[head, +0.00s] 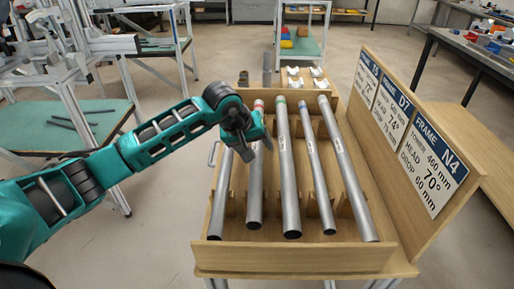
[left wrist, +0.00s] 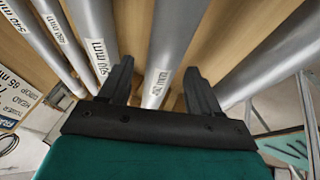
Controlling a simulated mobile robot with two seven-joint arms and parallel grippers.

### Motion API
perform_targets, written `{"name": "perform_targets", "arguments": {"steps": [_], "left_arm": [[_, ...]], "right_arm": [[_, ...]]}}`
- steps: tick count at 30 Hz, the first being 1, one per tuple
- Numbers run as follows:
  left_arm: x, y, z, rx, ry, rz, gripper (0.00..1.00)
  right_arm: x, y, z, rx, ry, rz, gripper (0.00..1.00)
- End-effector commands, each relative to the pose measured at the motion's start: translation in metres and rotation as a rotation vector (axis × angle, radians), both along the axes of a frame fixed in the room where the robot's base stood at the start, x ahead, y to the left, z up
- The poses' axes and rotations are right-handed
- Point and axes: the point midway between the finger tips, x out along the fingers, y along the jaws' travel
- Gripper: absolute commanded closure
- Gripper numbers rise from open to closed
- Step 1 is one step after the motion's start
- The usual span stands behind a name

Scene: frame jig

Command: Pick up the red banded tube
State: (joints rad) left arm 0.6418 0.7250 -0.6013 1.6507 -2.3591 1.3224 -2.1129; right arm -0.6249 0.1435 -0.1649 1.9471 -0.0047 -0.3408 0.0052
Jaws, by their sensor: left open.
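The red banded tube (head: 255,190) is a grey metal tube with a red band at its far end. It lies second from the left in a wooden rack (head: 300,258). My left gripper (head: 257,151) is over its far half, partly hiding it. In the left wrist view the open fingers (left wrist: 158,66) stand either side of a labelled tube (left wrist: 172,45), which by its place in the row appears to be the red banded one. Whether the fingers touch it I cannot tell. The band is not visible there. My right gripper is not in view.
A plain tube (head: 219,205) lies close on the left. A green banded tube (head: 289,190), a blue banded tube (head: 318,180) and a thicker tube (head: 350,185) lie to the right. A sign board (head: 410,130) stands along the rack's right side.

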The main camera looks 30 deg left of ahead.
Motion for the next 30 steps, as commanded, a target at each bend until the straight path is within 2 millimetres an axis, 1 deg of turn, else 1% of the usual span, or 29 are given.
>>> {"name": "perform_targets", "arguments": {"steps": [2, 22, 30], "left_arm": [[-0.0002, 0.0000, 0.0001, 0.000, 0.000, 0.000, 0.37], [-0.0004, 0.0000, 0.0005, -0.001, 0.001, 0.001, 1.00], [0.0001, 0.0000, 0.0017, -0.001, -0.003, 0.001, 1.00]], "right_arm": [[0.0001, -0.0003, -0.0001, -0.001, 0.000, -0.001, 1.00], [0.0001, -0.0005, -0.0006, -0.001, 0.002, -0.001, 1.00], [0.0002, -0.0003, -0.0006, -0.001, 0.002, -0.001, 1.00]]}}
